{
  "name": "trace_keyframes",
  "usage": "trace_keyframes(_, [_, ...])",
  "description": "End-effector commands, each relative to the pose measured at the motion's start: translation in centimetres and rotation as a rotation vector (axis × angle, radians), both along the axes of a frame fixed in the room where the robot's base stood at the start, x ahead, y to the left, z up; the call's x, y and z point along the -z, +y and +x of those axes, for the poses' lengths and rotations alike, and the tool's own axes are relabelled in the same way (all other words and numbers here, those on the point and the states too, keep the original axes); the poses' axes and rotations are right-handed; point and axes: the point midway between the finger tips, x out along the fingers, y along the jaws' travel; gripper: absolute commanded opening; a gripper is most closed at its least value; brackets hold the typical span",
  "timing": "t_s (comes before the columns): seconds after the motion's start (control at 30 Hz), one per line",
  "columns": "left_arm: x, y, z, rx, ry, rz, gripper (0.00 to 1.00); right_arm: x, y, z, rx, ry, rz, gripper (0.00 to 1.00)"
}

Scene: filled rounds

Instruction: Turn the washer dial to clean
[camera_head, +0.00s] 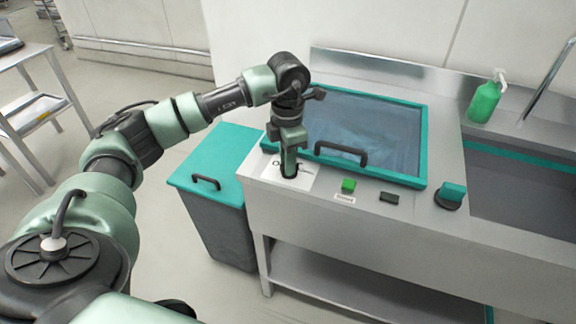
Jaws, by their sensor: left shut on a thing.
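The washer is a steel counter unit with a teal-framed glass lid (375,125), which is closed and has a dark handle (341,153). A white label plate (272,174) with small dark marks lies at the front left of its top. My left gripper (289,172) points down over this plate and is shut on the washer dial. The fingers cover the dial, so its pointer and setting cannot be read. My right gripper is not in view.
A green button (348,186), a dark switch (389,198) and a teal knob (451,195) sit along the front edge. A green spray bottle (485,99) stands behind the sink (520,185). A teal-lidded bin (213,172) stands left of the washer.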

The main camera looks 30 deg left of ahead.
Motion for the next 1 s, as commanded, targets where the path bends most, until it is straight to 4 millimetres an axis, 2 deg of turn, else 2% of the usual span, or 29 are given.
trace_keyframes(0.4, [-0.19, 0.13, 0.22, 0.194, -0.007, 0.0, 0.0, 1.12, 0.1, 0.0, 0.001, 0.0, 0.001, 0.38])
trace_keyframes(0.97, [-0.29, 0.14, 0.24, 0.225, -0.008, 0.0, 0.0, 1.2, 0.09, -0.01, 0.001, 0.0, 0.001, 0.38])
trace_keyframes(1.0, [-0.29, 0.14, 0.24, 0.225, -0.008, 0.0, 0.22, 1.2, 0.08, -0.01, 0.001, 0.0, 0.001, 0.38])
